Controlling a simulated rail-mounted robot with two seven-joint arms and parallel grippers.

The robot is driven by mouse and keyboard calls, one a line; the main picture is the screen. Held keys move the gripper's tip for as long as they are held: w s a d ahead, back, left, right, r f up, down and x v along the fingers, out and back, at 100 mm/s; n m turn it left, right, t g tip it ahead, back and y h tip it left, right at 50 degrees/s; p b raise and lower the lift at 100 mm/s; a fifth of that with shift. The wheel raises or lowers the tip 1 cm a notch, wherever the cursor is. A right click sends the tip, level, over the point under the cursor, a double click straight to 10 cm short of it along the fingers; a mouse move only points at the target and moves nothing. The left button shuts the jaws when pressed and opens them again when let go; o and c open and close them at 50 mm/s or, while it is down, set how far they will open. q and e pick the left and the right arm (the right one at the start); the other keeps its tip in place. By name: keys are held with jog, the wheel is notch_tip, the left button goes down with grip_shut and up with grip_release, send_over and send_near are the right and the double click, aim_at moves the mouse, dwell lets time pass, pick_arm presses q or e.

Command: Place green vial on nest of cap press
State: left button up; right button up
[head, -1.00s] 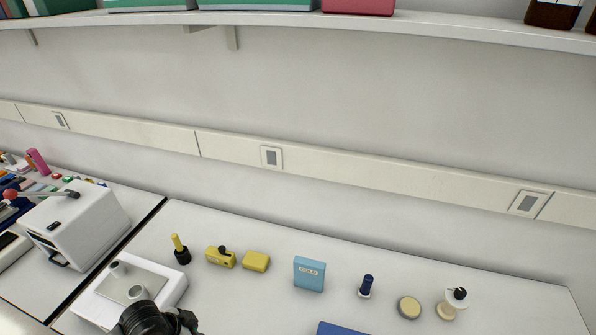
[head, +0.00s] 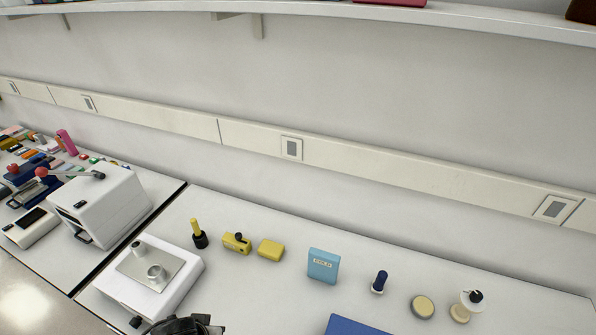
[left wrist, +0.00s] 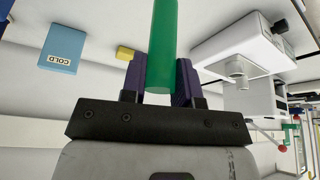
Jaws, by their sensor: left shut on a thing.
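A green vial (left wrist: 162,45) is held between the purple fingers of my left gripper (left wrist: 161,65) in the left wrist view. The vial does not show in the head view, where only a dark part of my arm appears at the bottom edge. My right gripper is out of view.
A white box with a red-knobbed lever (head: 100,205) stands left of the device.

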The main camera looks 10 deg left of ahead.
pick_arm(q)
jog(key=w+d+r+m, duration=0.1)
jog(key=w+d+r, duration=0.25)
jog(key=r, duration=0.55)
jog(key=w+d+r+m, duration=0.1)
jog(key=w+d+r, duration=0.1)
jog(key=w+r, duration=0.45)
jog(key=s+r+m+h+p, duration=0.3)
jog(key=s+r+m+p, duration=0.1)
jog(key=p, duration=0.9)
notch_tip(320, 180, up, 3)
jog(key=shift+s+a+f+m+g+p, duration=0.2)
jog(key=shift+a+m+g+p, duration=0.1)
jog(key=shift+m, duration=0.5)
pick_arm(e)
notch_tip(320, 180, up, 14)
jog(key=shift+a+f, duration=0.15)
pick_arm(q)
jog(key=shift+f, duration=0.1)
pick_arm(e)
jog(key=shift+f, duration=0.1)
